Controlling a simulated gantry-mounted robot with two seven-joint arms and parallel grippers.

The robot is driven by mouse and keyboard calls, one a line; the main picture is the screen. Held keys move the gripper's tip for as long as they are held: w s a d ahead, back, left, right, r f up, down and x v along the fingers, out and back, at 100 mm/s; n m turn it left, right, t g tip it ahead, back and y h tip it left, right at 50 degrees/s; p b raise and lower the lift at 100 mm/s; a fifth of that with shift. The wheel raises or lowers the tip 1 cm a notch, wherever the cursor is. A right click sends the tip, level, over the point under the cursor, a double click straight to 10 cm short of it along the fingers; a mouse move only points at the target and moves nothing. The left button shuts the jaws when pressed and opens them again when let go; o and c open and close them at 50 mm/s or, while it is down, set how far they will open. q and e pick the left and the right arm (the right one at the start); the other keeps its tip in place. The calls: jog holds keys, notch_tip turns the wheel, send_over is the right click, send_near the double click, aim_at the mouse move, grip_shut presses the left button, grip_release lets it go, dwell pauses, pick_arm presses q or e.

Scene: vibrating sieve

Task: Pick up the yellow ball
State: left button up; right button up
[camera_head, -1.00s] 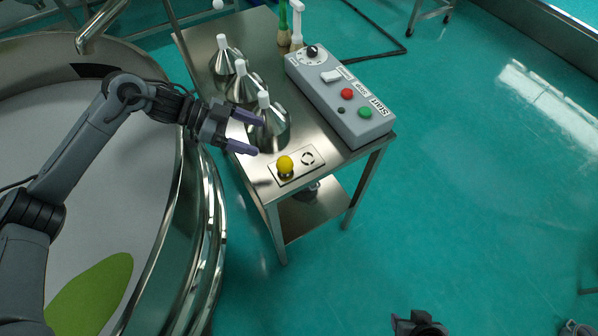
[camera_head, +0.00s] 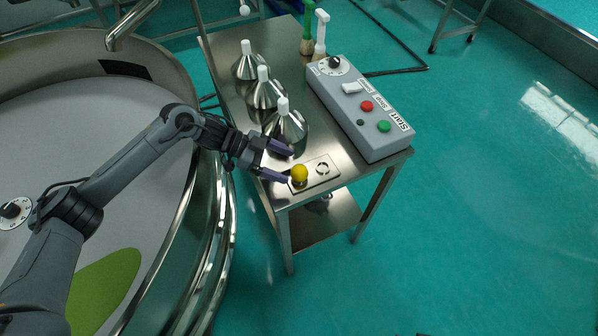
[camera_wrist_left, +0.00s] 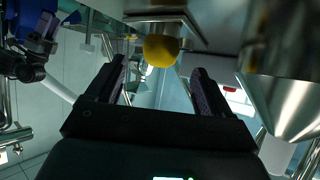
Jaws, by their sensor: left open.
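The yellow ball (camera_head: 299,173) sits on a small metal plate (camera_head: 322,178) near the front corner of the steel table. In the left wrist view the yellow ball (camera_wrist_left: 161,50) shows beyond the fingertips, between the two fingers. My left gripper (camera_head: 284,164) is open with its purple fingers pointing at the ball. One fingertip is close to the ball's left side in the head view; I cannot tell whether it touches. Nothing is between the fingers.
Several steel cones with white tops stand behind the gripper, the nearest cone (camera_head: 286,128) close to its upper finger. A grey control box (camera_head: 358,108) stands on the steel table (camera_head: 232,92). The large round sieve (camera_head: 212,215) is at left.

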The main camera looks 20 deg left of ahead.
aim_at(294, 169)
pick_arm(q)
jog(key=x, duration=0.4)
jog(key=c, duration=1.1)
